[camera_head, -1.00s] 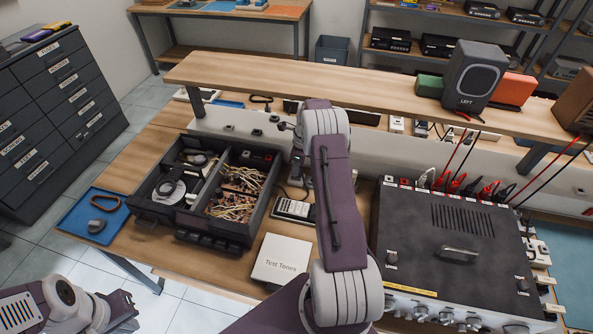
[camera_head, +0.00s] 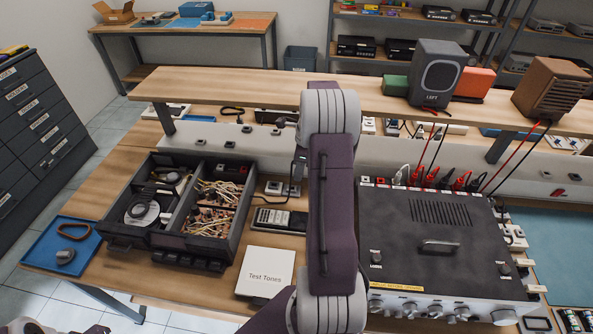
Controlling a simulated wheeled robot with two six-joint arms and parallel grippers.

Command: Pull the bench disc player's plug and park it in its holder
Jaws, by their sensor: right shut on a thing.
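An open dark unit (camera_head: 237,247) with a disc, wiring and front buttons stands on the left of the bench; it looks like the disc player. My right arm rises through the middle of the picture and bends down behind itself. My right gripper (camera_head: 298,168) is partly hidden beside the forearm, right of the unit. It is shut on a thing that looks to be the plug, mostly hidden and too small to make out. A small pale block sits on the bench just below it. I cannot pick out the holder. Only a sliver of my left arm shows at the bottom left edge.
A large dark amplifier (camera_head: 439,241) with red and black leads fills the right. A white "Test Tones" case (camera_head: 265,273) and a remote-like device (camera_head: 279,219) lie between. A raised shelf (camera_head: 230,88) with speakers crosses behind. A blue tray (camera_head: 43,250) sits at the left corner.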

